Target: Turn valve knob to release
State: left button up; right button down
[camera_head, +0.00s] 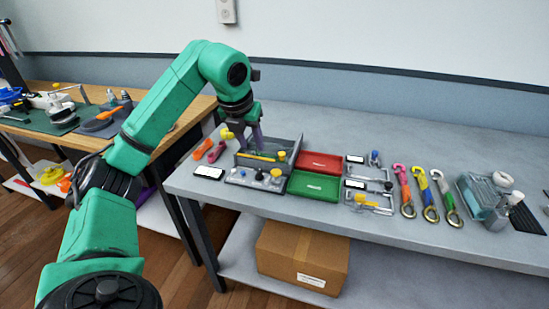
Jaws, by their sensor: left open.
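My left arm reaches in from the left, and its gripper (254,142) points down over a grey open-topped fixture (293,152) on the grey workbench (420,120). The purple fingers are apart, and nothing shows held between them. A yellow bar (256,157) lies inside the fixture below the fingers, and a small yellow piece (281,156) sits to its right. In front of the fixture, a grey panel (240,181) carries small knobs, including a yellow knob (276,173). I cannot tell which one is the valve knob. Whether the fingertips touch anything is unclear. My right gripper is out of view.
A red tray (320,163) and a green tray (314,185) lie right of the fixture. Several colored straps with hooks (423,190) lie further right. A cardboard box (302,257) sits on the lower shelf. The bench's back right is clear.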

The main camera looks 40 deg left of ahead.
pick_arm(q)
send_near(259, 171)
jog(key=f, duration=0.2)
jog(key=x, duration=0.5)
jog(key=shift+w+a+f, duration=0.1)
jog(key=shift+w+f, duration=0.05)
jog(key=shift+w, duration=0.35)
jog(key=shift+w+a+f, duration=0.1)
jog(key=shift+f, duration=0.35)
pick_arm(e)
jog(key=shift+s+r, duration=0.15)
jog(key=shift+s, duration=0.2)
pick_arm(q)
grip_shut()
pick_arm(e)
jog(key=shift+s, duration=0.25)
